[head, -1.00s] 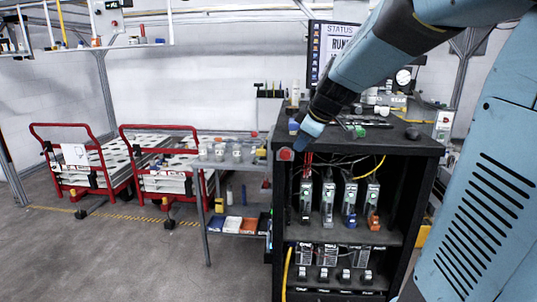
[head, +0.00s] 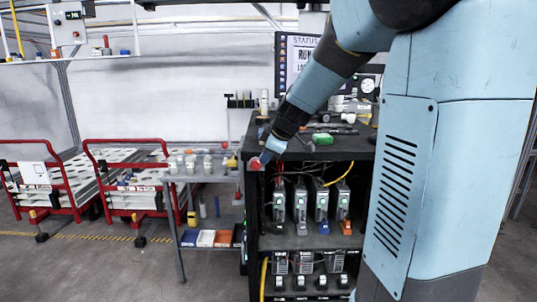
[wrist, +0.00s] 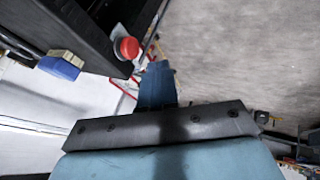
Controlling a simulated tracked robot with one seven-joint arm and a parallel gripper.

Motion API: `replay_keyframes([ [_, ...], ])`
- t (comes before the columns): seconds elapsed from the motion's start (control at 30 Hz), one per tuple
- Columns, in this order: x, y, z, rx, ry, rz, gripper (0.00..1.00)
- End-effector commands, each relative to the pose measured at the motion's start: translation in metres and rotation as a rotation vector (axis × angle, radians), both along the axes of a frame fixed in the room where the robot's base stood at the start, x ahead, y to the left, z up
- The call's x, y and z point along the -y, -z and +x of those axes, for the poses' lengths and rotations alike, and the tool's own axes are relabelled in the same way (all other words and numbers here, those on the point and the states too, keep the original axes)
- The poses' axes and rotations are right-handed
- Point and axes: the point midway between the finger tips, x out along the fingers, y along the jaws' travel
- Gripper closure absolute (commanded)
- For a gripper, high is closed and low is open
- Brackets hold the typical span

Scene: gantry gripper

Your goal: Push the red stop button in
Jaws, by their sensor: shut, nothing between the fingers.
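The red stop button (head: 255,164) sits on the upper left front corner of the black cabinet (head: 320,152) in the head view. It also shows in the wrist view as a round red cap (wrist: 129,47) on a pale collar. My gripper (head: 265,157) is shut and empty, close by the right side of the button in the head view. In the wrist view my shut fingers (wrist: 158,72) are beside the button, with a small visible gap. I cannot tell how far the tip is in front of the cap.
The cabinet's open front holds several grey modules (head: 300,203) and cables. A blue-and-tan block (wrist: 60,65) lies near the cabinet edge in the wrist view. A grey side table (head: 200,177) with jars stands left. Red carts (head: 120,185) are farther left.

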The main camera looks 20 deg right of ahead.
Motion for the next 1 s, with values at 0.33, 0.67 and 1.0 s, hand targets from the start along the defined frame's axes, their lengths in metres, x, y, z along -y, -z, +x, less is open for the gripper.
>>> replay_keyframes([
  [0.33,-0.012,0.047,0.032,-0.004,0.001,0.003,1.0],
  [0.67,-0.005,0.054,0.068,0.001,0.001,0.0,1.0],
  [1.0,-0.002,0.054,0.076,0.0,0.001,0.001,1.0],
])
